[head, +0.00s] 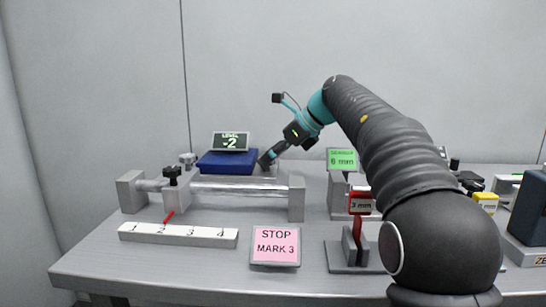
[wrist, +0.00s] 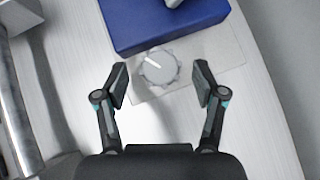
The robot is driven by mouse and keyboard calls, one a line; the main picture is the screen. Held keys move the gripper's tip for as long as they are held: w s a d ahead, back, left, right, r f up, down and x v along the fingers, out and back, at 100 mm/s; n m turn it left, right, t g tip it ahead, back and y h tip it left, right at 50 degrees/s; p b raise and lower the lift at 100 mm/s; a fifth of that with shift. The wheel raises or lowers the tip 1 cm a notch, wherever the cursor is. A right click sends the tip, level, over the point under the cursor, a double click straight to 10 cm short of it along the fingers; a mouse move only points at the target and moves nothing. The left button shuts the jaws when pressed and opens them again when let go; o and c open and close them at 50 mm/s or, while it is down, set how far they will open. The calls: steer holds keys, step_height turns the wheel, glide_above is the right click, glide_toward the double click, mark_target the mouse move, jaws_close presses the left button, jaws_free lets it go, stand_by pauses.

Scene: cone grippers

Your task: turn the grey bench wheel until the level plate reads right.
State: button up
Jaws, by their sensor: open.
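The grey bench wheel (wrist: 158,68) is a round knob with a notched rim and a white pointer line slanting to the upper left. It sits on a pale board beside the blue block (wrist: 165,22). My gripper (wrist: 161,82) is open, one finger on each side of the wheel, with gaps visible; I cannot tell its height above it. In the head view my gripper (head: 266,163) points down just right of the blue block (head: 228,163), and the wheel is not clearly visible there.
A metal rail (head: 240,188) with a clamp (head: 174,190) stands in front, near a numbered strip (head: 178,235) and a pink "STOP MARK 3" sign (head: 275,246). A green display (head: 342,159) and a red "3 mm" tag (head: 360,204) stand right.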

steer(key=c, duration=1.1)
steer(key=shift+c, duration=0.2)
steer(key=shift+s+m, duration=0.1)
steer(key=shift+m, duration=0.2)
steer(key=m+t, duration=0.1)
steer(key=m+t+h+p, duration=0.1)
steer(key=m+p, duration=0.1)
steer(key=shift+s+a+r+t+h, duration=0.2)
steer(key=shift+s+t+h, duration=0.1)
steer(key=shift+t, duration=0.1)
steer(key=shift+a+f+m+t+h+p, duration=0.1)
steer(key=shift+m+t+h+p, duration=0.35)
steer(key=shift+m, duration=0.5)
steer(key=shift+a+f+m+t+h+p, duration=0.1)
steer(key=shift+m+t+h+p, duration=0.35)
steer(key=shift+m, duration=0.5)
steer(key=shift+h, duration=0.3)
